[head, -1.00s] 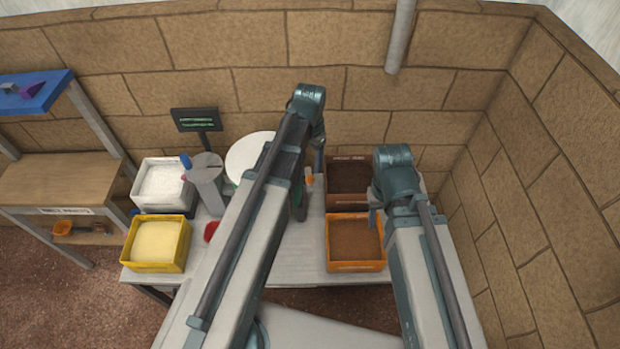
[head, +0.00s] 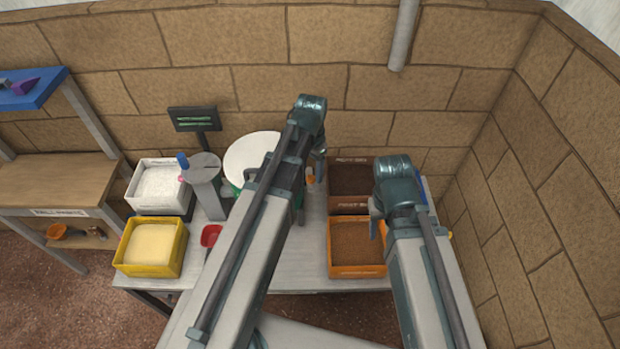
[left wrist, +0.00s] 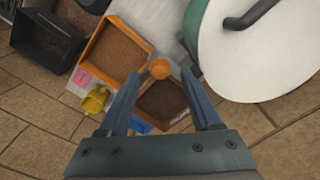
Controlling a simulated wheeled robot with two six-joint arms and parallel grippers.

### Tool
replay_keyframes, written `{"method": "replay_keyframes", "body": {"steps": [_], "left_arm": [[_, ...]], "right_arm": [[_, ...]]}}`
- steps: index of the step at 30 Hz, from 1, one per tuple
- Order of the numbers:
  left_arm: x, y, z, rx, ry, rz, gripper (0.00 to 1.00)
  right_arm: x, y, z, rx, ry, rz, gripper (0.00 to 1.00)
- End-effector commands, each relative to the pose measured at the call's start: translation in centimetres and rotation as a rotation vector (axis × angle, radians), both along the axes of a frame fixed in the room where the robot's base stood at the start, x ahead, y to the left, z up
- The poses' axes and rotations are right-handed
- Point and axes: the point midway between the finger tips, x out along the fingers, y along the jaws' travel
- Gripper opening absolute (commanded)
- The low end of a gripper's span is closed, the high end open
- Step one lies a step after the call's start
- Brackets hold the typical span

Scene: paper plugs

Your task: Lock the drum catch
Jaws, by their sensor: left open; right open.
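The drum (head: 250,155) stands on the bench with a round white face and green side, partly hidden by my left arm. In the left wrist view the drum (left wrist: 270,60) fills the upper right, with a dark bent handle (left wrist: 250,14) across its face. A small dark part (left wrist: 194,68) sits at its left edge; I cannot tell whether it is the catch. My left gripper (left wrist: 160,80) is open and empty, its fingers apart beside the drum's lower left. In the head view it is mostly hidden by its arm. My right gripper (head: 376,220) is open above the orange bin (head: 357,270).
A dark brown bin (head: 352,176) stands behind the orange one. At left are a white bin (head: 160,186), a yellow bin (head: 152,248), a grey stand (head: 207,185) and a red scoop (head: 210,236). An orange round thing (left wrist: 160,69) shows between my left fingers.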

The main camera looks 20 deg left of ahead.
Motion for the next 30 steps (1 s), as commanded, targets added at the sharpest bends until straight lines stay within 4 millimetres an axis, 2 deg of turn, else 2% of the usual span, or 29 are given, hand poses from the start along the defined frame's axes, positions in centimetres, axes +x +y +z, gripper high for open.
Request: {"method": "replay_keyframes", "body": {"steps": [17, 26, 30], "left_arm": [[0.0, 0.0, -3.6, 0.000, 0.000, 0.000, 0.65], [0.0, 0.0, -3.6, 0.000, 0.000, 0.000, 0.65], [0.0, 0.0, -3.6, 0.000, 0.000, 0.000, 0.43]], "right_arm": [[0.0, 0.0, -3.6, 0.000, 0.000, 0.000, 0.50], [0.0, 0.0, -3.6, 0.000, 0.000, 0.000, 0.50], [0.0, 0.0, -3.6, 0.000, 0.000, 0.000, 0.50]]}}
